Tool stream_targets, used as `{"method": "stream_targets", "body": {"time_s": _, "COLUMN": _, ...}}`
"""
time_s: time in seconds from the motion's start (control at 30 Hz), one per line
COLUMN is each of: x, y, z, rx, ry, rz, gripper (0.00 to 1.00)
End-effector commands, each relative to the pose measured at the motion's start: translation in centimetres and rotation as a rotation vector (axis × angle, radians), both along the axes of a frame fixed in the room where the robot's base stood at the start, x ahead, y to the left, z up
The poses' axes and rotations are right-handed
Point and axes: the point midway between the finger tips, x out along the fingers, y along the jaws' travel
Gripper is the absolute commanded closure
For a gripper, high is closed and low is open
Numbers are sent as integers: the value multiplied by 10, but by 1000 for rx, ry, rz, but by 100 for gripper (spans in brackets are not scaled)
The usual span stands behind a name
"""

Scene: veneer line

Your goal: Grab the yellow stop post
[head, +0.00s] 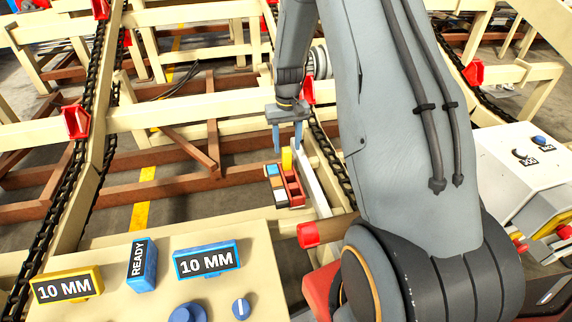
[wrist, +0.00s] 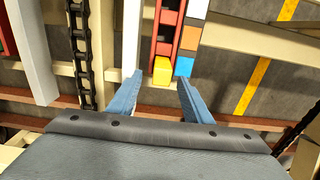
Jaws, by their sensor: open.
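The yellow stop post (head: 287,158) is a small upright block at the end of a red rail. In the wrist view the yellow stop post (wrist: 162,70) shows just beyond and between the fingertips. My gripper (head: 287,142) is above the post in the head view, with its two blue fingers pointing down. In the wrist view my gripper (wrist: 158,82) has its fingers spread apart with nothing between them. I cannot tell the exact height gap to the post.
A red rail (head: 293,187) and a strip of coloured blocks (head: 275,183) lie beside the post. A pale bar (head: 312,178) and a dark chain (head: 332,165) run close on the right. A control panel (head: 200,285) with "10 MM" and "READY" labels stands in front.

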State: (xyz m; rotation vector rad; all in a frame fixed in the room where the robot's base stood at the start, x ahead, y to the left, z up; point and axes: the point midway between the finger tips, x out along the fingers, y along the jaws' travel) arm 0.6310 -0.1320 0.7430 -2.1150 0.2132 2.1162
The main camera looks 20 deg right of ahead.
Motion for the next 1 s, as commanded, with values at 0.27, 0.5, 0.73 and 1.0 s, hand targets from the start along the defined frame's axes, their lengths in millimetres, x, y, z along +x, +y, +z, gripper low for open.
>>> {"method": "stream_targets", "body": {"time_s": 0.27, "x": -3, "y": 2, "z": -28, "rx": 1, "ry": 3, "rz": 2, "gripper": 55}}
{"method": "stream_targets", "body": {"time_s": 0.5, "x": -4, "y": 3, "z": -58, "rx": 0, "ry": 2, "rz": 1, "gripper": 55}}
{"method": "stream_targets", "body": {"time_s": 0.73, "x": -4, "y": 3, "z": -65, "rx": 0, "ry": -1, "rz": 1, "gripper": 55}}
{"method": "stream_targets", "body": {"time_s": 1.0, "x": -4, "y": 3, "z": -65, "rx": 0, "ry": -1, "rz": 1, "gripper": 82}}
